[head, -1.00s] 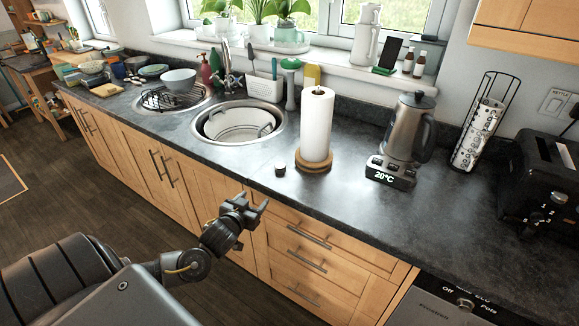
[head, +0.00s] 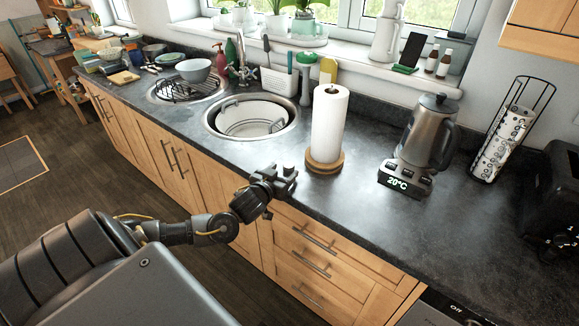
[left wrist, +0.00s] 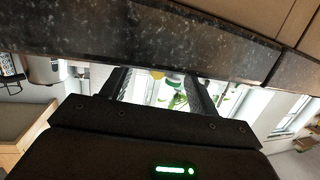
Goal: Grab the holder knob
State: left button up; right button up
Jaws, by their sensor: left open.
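My right gripper is not in view.
A white paper roll (head: 329,125) stands on the base. A kettle (head: 427,135) is to its right, and the round sink (head: 208,128) is to its left. The dark counter edge (left wrist: 170,42) crosses the left wrist view. Bare counter lies right of the gripper.

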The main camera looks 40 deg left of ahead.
aim_at(287, 167)
pick_arm(q)
jog(key=shift+s+a+r, duration=0.1)
jog(key=shift+a+r, duration=0.05)
jog(key=shift+a, duration=0.05)
jog(key=p+x, duration=0.1)
jog(key=x, duration=0.4)
jog(key=shift+d+p, duration=0.1)
jog(key=shift+p, duration=0.25)
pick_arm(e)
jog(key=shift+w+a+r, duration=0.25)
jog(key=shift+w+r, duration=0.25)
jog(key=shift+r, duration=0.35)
pick_arm(q)
jog(key=c, duration=1)
jog(key=shift+c, duration=0.2)
jog(key=shift+r, duration=0.1)
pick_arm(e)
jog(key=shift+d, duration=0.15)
